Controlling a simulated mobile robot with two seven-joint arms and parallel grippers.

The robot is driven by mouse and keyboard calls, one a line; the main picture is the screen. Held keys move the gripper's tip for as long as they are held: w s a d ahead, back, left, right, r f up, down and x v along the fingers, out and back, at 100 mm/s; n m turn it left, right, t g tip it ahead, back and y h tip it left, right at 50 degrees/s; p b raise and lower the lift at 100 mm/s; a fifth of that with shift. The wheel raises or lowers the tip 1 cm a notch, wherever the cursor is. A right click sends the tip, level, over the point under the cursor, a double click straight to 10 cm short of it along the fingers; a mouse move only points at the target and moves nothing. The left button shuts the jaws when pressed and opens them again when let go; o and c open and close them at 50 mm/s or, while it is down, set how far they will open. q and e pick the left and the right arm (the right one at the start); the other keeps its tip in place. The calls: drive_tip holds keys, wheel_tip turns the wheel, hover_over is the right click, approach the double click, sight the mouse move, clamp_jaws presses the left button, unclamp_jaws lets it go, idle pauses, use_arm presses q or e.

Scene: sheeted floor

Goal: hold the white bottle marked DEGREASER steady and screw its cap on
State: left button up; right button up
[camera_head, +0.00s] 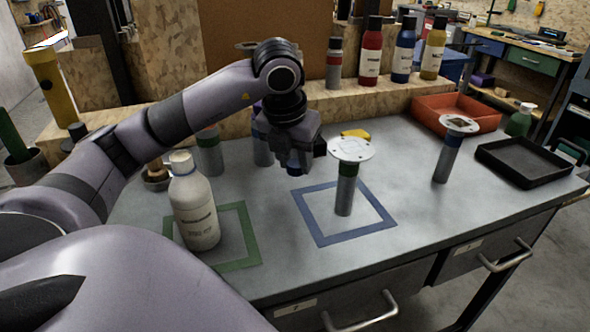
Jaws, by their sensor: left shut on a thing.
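The white bottle (196,212) stands upright inside the green square outline on the grey workbench, at the left of the view. Dark lettering on its front is too small to read surely. Its narrow top is pale, and I cannot tell whether that is a cap or the bare neck. My left gripper (299,168) points down over the bench, to the right of the bottle and apart from it. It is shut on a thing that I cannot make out. My right gripper is not in view.
A grey post with a round white top (346,190) stands in the blue square outline (322,238), close to my left gripper's right. A similar post (447,160), an orange bin (425,112) and a black tray (528,165) are farther right. Several coloured bottles stand on the ledge behind.

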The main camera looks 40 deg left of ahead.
sight(295, 164)
use_arm(q)
wheel_tip(295, 164, up, 16)
drive_tip(key=p, duration=0.5)
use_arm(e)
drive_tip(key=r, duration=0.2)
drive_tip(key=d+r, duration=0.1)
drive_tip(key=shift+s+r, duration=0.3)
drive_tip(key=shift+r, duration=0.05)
